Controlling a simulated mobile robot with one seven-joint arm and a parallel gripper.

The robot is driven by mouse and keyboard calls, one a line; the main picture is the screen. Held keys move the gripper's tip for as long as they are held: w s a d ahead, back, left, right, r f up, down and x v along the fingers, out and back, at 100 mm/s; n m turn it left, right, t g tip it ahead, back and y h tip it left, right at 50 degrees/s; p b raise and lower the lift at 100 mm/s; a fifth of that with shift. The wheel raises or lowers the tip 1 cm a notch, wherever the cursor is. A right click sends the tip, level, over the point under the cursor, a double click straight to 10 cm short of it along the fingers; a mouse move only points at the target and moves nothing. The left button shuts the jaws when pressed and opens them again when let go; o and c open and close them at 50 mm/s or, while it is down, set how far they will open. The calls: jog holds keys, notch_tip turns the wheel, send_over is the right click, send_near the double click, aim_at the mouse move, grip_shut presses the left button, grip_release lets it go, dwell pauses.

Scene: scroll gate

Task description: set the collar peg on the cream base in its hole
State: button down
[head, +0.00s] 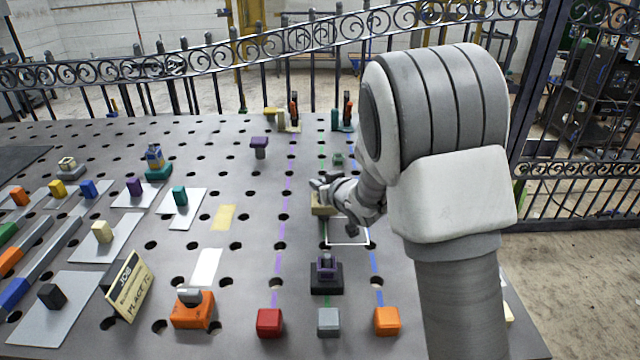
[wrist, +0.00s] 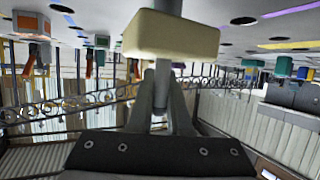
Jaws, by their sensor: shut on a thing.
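The cream base (head: 322,209) is a cream block at the fingertips of my gripper (head: 324,188) in the head view. In the wrist view, which looks upside down, the cream base (wrist: 170,36) fills the upper middle. My gripper's fingers (wrist: 163,85) reach up to it, shut on a narrow grey part that I take for the collar peg (wrist: 161,84). A grey shaft also shows on the base's far side. Most of the peg is hidden by the fingers and base. I cannot tell whether the base touches the board.
The grey board (head: 235,265) has many holes and purple, green and blue lines. A white square outline (head: 347,243) lies beside the cream base. A dark base with a purple piece (head: 326,275) and an orange base (head: 192,310) stand nearer. A scrollwork fence (head: 220,62) runs behind.

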jog(key=shift+f+b, duration=1.4)
jog(key=shift+b, duration=0.1)
jog(key=c, duration=0.9)
grip_release()
jog(key=shift+o, duration=0.6)
jog(key=shift+f, duration=0.1)
jog(key=p+v, duration=0.2)
jog(key=v, duration=1.5)
jog(key=shift+s+r+p, duration=0.2)
jog(key=shift+r+p, duration=0.15)
jog(key=shift+p, duration=0.05)
jog(key=shift+r, duration=0.1)
